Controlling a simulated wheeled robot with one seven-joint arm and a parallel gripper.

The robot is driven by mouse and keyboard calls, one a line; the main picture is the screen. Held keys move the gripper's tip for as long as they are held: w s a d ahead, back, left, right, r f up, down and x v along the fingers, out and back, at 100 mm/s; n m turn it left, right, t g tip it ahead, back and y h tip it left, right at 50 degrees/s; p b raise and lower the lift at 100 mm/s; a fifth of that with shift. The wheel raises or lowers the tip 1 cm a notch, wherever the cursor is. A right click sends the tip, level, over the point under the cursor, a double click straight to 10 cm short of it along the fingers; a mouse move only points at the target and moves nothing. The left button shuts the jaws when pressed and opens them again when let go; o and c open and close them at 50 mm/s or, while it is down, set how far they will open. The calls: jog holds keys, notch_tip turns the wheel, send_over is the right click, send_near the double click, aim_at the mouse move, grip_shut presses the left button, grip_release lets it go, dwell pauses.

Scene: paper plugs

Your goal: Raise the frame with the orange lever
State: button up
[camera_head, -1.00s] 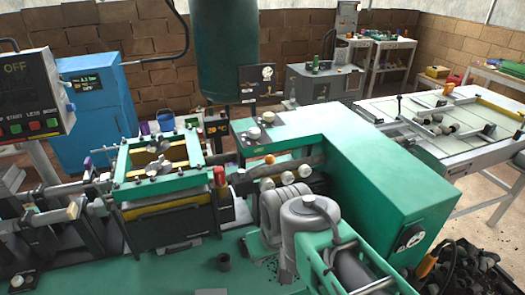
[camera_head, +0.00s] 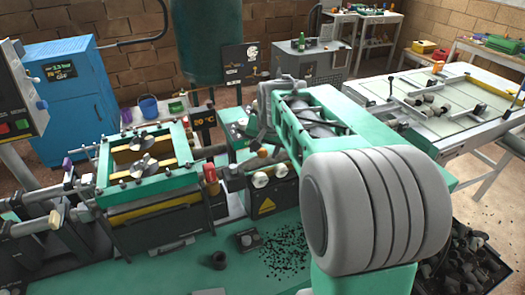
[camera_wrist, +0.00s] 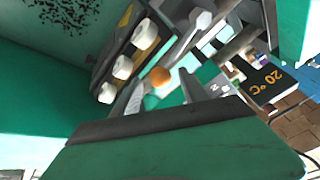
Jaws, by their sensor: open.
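The orange lever's round knob (camera_head: 262,152) shows in the head view on the machine, right of the green frame (camera_head: 112,190). The frame is rectangular, holds two metal spool-like parts, and sits low on its dark block. In the wrist view the orange knob (camera_wrist: 160,76) lies ahead of and between the two grey fingers of my gripper (camera_wrist: 162,88). The fingers stand apart, and I cannot tell whether either touches the knob. In the head view my arm's wrist hangs above the knob, and the fingers are hard to make out. The lever's shaft is mostly hidden.
A red-handled lever (camera_head: 210,173) stands between frame and knob. White knobs (camera_head: 260,180) sit on a panel just below the orange knob. A 20 °C display (camera_head: 204,118) stands behind. A bin of dark plugs (camera_head: 470,255) is at the lower right.

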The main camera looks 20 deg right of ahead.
jog(key=shift+x, duration=1.2)
jog(key=shift+a, duration=0.1)
grip_shut()
dwell(0.4)
